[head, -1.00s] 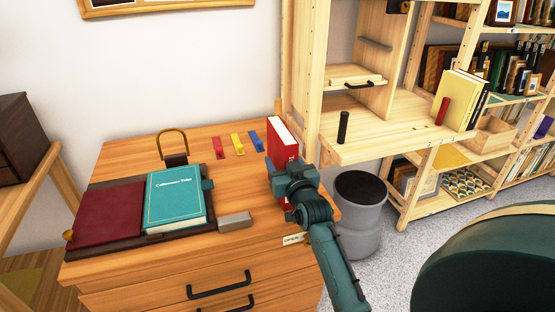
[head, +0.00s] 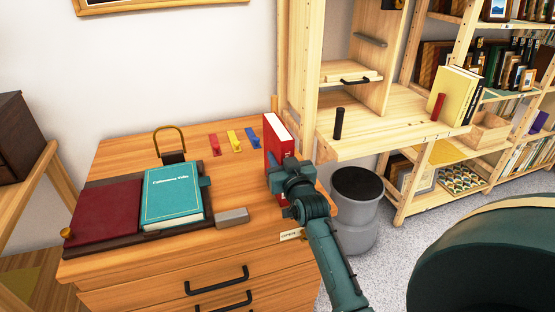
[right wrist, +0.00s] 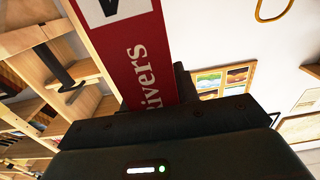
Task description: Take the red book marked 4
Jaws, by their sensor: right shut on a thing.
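The red book (head: 277,138) stands upright at the right end of the wooden dresser top in the head view. My right gripper (head: 290,174) is shut on its near lower part. In the right wrist view the red book's spine (right wrist: 140,60) rises from between the jaws, with white lettering ending in "ivers" and part of a white label with a dark mark. The full mark is cut off by the frame edge. I cannot tell whether the book's bottom touches the dresser. My left gripper is not in view.
On the dresser (head: 130,155) lie a teal book (head: 173,197), a dark red panel (head: 105,212), a grey block (head: 232,217) and red, yellow and blue clips (head: 234,141). A wooden shelf (head: 390,120) and a grey bin (head: 352,215) stand right. A green chair (head: 490,260) fills the lower right.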

